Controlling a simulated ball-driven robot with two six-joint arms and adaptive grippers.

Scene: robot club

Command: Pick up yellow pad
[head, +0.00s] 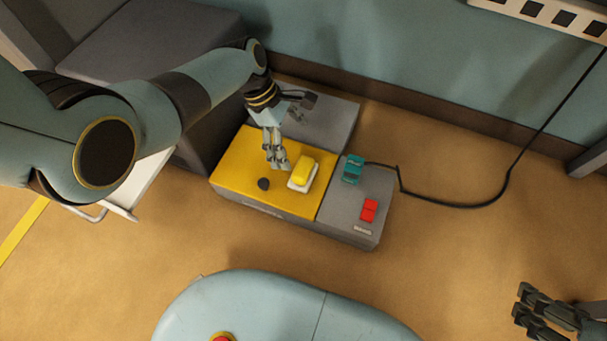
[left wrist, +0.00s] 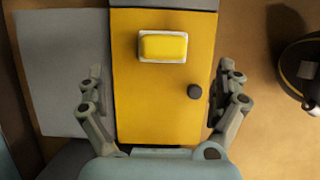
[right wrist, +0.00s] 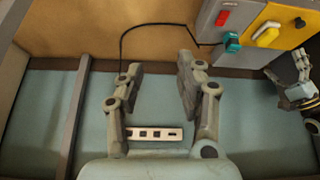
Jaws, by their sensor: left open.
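The yellow pad (head: 304,169) is a small rounded yellow block on a white base, lying on the yellow panel (head: 240,165) of a low grey box. It also shows in the left wrist view (left wrist: 163,46), above and between my fingers. My left gripper (head: 278,162) is open and empty, just left of the pad in the head view; in the left wrist view (left wrist: 158,85) its fingers are spread wide. I cannot tell its exact height over the panel. My right gripper (head: 523,303) is open and empty, far from the box at lower right; it also shows in the right wrist view (right wrist: 160,65).
A black knob (head: 263,184) stands on the panel near the pad. A teal connector (head: 353,170) with a black cable (head: 450,204) and a red switch (head: 369,210) sit on the grey part to the right. A white tray (head: 146,185) stands left.

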